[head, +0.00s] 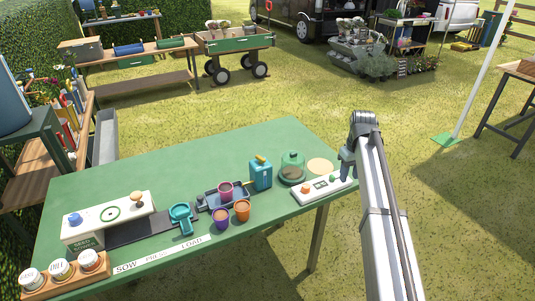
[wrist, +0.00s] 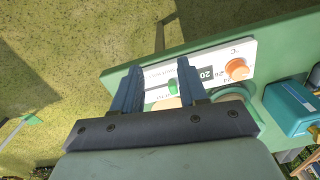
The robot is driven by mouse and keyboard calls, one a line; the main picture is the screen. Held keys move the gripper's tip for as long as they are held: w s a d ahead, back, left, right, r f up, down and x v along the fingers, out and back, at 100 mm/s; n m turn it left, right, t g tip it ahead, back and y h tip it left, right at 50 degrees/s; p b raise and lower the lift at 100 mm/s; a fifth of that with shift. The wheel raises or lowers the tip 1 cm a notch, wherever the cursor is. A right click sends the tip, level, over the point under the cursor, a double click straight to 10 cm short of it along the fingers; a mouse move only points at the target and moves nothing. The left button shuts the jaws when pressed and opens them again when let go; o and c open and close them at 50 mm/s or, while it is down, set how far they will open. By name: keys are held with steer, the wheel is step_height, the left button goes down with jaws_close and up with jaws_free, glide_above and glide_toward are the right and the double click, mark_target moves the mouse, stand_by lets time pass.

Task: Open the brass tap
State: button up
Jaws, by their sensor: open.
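I cannot make out a brass tap in either view. A blue tank (head: 12,100) stands on a dark green stand at the left edge of the head view, partly cut off by the frame. My gripper (head: 346,170) is at the right end of the green table, far from the tank. In the wrist view my gripper (wrist: 158,82) has its two blue fingers apart, with nothing held between them. Behind the fingers is a white control panel (wrist: 218,58) with a green knob (wrist: 172,86), an orange knob (wrist: 237,69) and a small display.
The table's back middle is clear.

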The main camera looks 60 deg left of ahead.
steer(key=s+a+r+n, duration=0.3)
steer(key=s+a+r, duration=0.5)
steer(key=s+a, duration=0.3)
steer(key=n, duration=0.3)
glide_toward(260, 157)
step_height(260, 157, down, 8)
steer(key=shift+w+f, duration=0.1)
steer(key=shift+f, duration=0.05)
jaws_close()
steer(key=shift+m, duration=0.3)
